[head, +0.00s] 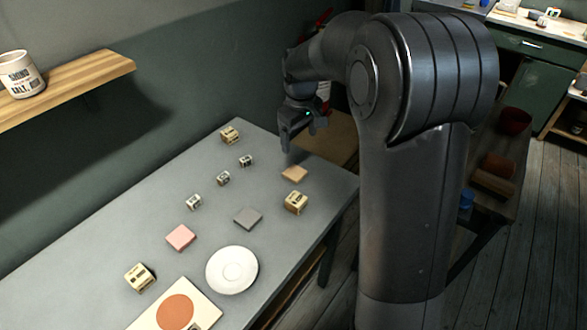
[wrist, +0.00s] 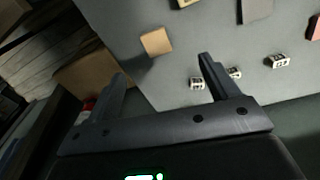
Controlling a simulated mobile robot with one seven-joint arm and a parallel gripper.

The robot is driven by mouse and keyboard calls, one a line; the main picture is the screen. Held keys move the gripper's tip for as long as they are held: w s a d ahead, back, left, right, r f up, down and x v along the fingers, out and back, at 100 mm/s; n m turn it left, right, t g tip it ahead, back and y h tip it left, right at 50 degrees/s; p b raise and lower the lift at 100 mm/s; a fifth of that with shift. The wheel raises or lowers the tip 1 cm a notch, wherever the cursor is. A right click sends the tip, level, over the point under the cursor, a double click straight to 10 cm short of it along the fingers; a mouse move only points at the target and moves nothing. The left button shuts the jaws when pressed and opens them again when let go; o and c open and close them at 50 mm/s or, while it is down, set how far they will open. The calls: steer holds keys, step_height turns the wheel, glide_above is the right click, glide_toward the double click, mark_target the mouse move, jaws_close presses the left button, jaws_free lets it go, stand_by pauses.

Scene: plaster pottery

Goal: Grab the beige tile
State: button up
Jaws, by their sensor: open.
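The beige tile (head: 294,174) lies flat on the grey table near its right edge in the head view. It also shows in the wrist view (wrist: 156,41), beyond the fingertips and between their lines. My gripper (head: 288,147) is above the far part of the table, near the tile and apart from it. In the wrist view my gripper (wrist: 162,70) has its two fingers spread wide, with nothing between them.
On the table (head: 110,221) are a grey tile (head: 247,218), a pink tile (head: 181,238), a white plate (head: 231,270), boxes such as one near the beige tile (head: 296,202), and several small labelled blocks (head: 246,161). A wooden shelf (head: 80,82) holds a jar (head: 21,74).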

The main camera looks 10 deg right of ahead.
steer(key=w+a+f+n+g, duration=0.1)
steer(key=w+f, duration=0.4)
steer(key=f, duration=0.2)
glide_above(294, 171)
steer(key=f, duration=0.5)
steer(key=shift+s+a+f, duration=0.15)
steer(key=shift+s+a, duration=0.15)
steer(key=shift+s, duration=0.1)
steer(key=shift+w+d+f, duration=0.15)
steer(key=shift+f, duration=1.2)
steer(key=shift+w+d+f, duration=0.15)
steer(key=shift+f, duration=1.15)
steer(key=shift+c, duration=0.4)
steer(key=c, duration=1)
steer(key=shift+r, duration=0.1)
